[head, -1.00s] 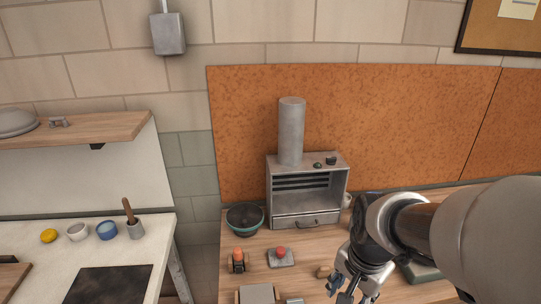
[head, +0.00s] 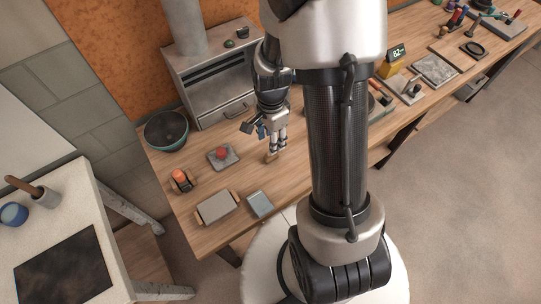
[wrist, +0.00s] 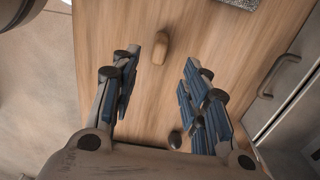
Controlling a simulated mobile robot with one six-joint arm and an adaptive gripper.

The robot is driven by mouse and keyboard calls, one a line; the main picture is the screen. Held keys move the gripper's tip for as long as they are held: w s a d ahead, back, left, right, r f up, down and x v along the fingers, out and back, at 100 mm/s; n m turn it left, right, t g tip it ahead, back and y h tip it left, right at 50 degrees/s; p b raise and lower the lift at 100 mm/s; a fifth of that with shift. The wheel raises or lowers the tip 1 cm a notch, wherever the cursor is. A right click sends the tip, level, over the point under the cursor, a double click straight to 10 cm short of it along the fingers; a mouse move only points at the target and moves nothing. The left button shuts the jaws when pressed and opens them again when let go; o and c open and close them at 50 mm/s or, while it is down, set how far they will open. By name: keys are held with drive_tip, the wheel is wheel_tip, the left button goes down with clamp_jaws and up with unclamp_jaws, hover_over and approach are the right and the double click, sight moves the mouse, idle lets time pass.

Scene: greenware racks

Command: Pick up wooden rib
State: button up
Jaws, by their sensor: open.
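The wooden rib, a small rounded tan piece (wrist: 161,47), lies on the wooden table in the wrist view, just beyond my fingertips and roughly between their lines. In the head view the wooden rib (head: 270,157) shows as a small tan piece at the foot of my gripper (head: 277,146), partly hard to make out. My gripper, also in the wrist view (wrist: 160,64), is open and empty, its two blue-padded fingers spread on either side of bare table. I cannot tell its exact height above the rib.
A grey kiln-like box (head: 212,85) with a drawer handle stands close behind. A dark bowl (head: 166,130), a red-button block (head: 223,156), a handled tray (head: 217,208) and a small grey-blue block (head: 260,205) are to the left. Table between them is partly clear.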

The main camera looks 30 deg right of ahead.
wheel_tip(320, 180, down, 9)
drive_tip(key=b, duration=0.2)
drive_tip(key=shift+r+b, duration=0.1)
drive_tip(key=shift+b, duration=0.3)
drive_tip(key=shift+c, duration=0.2)
drive_tip(key=shift+r, duration=0.1)
clamp_jaws()
